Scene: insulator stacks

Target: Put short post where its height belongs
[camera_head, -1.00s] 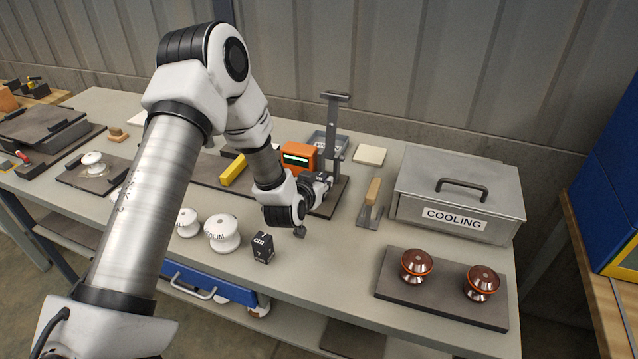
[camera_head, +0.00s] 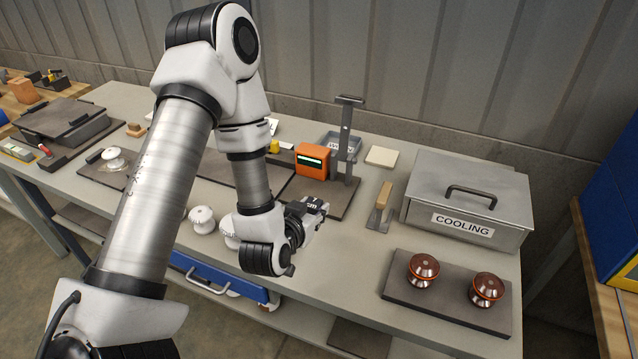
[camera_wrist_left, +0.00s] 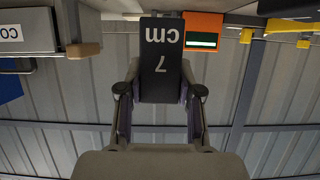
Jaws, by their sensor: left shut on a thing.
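My left gripper (camera_head: 308,210) is shut on a dark block (camera_head: 316,205), held above the bench. In the left wrist view the block (camera_wrist_left: 162,60) reads "7 cm" upside down, between the two fingers (camera_wrist_left: 160,110). One white ribbed post (camera_head: 202,220) stands on the bench left of my wrist. A second white post (camera_head: 228,236) is partly hidden by the wrist. Another white piece (camera_head: 113,156) sits on a dark plate at the left. I cannot tell which piece is the short post. My right gripper is out of view.
An orange device (camera_head: 312,160) and upright stand (camera_head: 347,135) are behind the gripper. A trowel-like tool (camera_head: 380,208), the COOLING box (camera_head: 470,200) and a dark plate (camera_head: 440,300) with two brown insulators are to the right. Bare bench lies in front of the tool.

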